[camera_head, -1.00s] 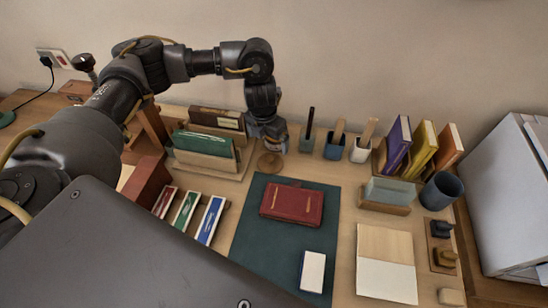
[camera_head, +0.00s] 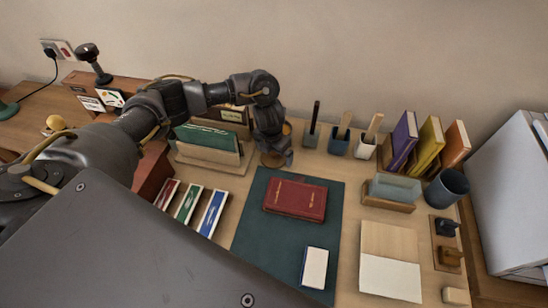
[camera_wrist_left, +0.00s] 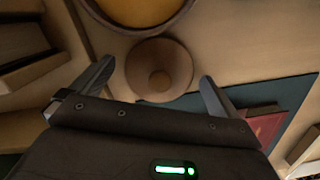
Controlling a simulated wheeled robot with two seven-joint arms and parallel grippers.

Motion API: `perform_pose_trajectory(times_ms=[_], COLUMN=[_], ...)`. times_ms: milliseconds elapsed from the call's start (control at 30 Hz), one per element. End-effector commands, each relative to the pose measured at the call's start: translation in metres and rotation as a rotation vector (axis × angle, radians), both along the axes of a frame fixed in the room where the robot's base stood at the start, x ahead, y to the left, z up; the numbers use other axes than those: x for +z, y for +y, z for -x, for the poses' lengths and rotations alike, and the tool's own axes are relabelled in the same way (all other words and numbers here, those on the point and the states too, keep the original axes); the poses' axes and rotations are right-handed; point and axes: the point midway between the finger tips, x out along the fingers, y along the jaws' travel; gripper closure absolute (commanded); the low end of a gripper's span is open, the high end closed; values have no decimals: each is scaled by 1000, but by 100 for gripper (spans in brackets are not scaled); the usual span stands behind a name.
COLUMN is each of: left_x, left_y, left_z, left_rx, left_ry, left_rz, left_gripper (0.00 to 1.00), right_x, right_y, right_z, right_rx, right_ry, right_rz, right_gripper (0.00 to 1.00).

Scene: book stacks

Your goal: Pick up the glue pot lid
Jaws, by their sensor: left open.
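The glue pot lid (camera_wrist_left: 159,52) is a round wooden disc with a small knob, lying flat on the desk. In the head view the lid (camera_head: 268,160) is partly covered by my gripper. My left gripper (camera_wrist_left: 157,72) is open and empty, with one finger on each side of the lid in the wrist view; I see no contact. In the head view my left gripper (camera_head: 281,159) points down just over the lid. A round pot with amber content (camera_wrist_left: 140,8) stands right behind the lid, mostly hidden in the head view. My right gripper is not in view.
A green mat (camera_head: 250,237) with a red book (camera_head: 295,198) lies close in front. A rack of green folders (camera_head: 209,141) stands to the left. Brush holders (camera_head: 339,144) stand to the right, near the wall.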

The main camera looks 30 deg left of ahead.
Motion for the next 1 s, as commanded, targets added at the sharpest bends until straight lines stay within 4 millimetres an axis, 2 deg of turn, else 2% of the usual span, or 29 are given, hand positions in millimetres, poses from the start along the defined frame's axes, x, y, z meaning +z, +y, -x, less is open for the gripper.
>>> perform_pose_trajectory(times_ms=[233,567,1000], left_x=[-2,-2,5], left_y=[0,0,0], left_z=[0,0,-1], left_rx=[-1,-1,-2], left_ry=[0,0,-2], left_rz=[0,0,0], left_gripper=[0,42,43], right_x=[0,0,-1], right_y=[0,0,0], right_z=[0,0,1], right_rx=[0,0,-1], right_ry=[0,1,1], right_rz=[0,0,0], right_gripper=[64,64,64])
